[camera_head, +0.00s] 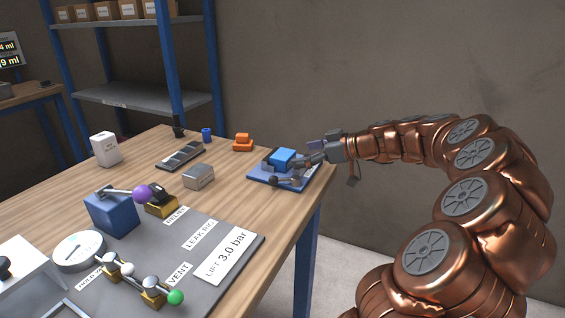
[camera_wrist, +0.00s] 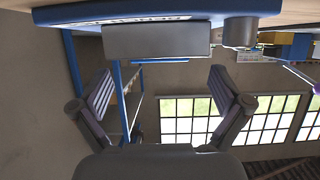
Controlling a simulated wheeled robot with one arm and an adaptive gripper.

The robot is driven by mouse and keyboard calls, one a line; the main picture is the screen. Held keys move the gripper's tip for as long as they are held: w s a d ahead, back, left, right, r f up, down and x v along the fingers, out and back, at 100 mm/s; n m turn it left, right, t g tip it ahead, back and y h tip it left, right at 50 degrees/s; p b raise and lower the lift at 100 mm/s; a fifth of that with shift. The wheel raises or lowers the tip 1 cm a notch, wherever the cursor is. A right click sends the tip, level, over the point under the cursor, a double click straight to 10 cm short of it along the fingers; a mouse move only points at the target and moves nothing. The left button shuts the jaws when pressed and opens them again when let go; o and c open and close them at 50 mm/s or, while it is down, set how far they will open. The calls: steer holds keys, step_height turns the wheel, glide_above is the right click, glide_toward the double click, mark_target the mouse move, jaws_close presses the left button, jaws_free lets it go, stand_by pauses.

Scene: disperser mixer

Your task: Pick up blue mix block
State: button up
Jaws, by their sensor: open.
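The blue mix block (camera_head: 282,156) sits on a blue plate (camera_head: 262,178) near the table's far right corner in the head view. A dark part lies against its left side. My gripper (camera_head: 310,153) is just right of the block, its fingers low and near the plate. In the wrist view my gripper (camera_wrist: 163,90) is open, with both fingers spread and nothing between them. That view is upside down: the plate edge (camera_wrist: 190,14) is at the top, with a grey block-shaped part (camera_wrist: 156,41). I cannot clearly make out the blue block there.
A round metal knob (camera_wrist: 240,32) is beside the grey part. On the table (camera_head: 140,158) are an orange piece (camera_head: 243,142), a grey metal box (camera_head: 199,177), a dark tray (camera_head: 181,155) and a valve panel (camera_head: 225,225). Shelving (camera_head: 130,97) stands behind.

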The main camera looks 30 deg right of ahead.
mark_target(290, 155)
steer(key=shift+x, duration=2.6)
steer(key=shift+r, duration=0.1)
steer(key=shift+c, duration=0.4)
steer(key=c, duration=1.3)
steer(key=shift+c, duration=0.7)
steer(key=shift+r, duration=0.1)
